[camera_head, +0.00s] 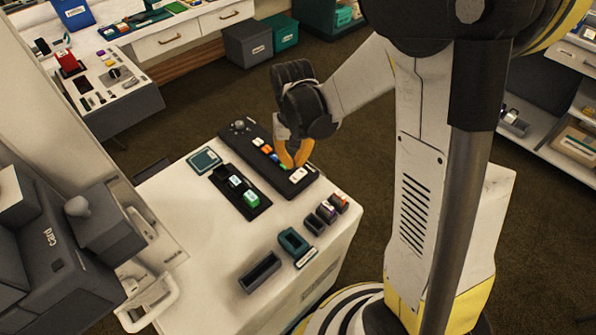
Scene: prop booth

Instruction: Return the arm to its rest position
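My arm reaches down from the upper right over a white console (200,200). My gripper (292,165) has orange fingers that point down at a black button panel (245,135). The fingertips look close together, low over the panel between its coloured buttons and a white button (298,174). I cannot tell whether they touch the panel or whether a small gap is left between them. Nothing is seen held in them.
Beside the panel are a black tray with a green block (251,198), a teal pad (204,160), small dark blocks (326,211), a teal holder (294,242) and a dark open box (260,271). A grey machine (60,240) stands left. Dark carpet (200,105) lies clear behind.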

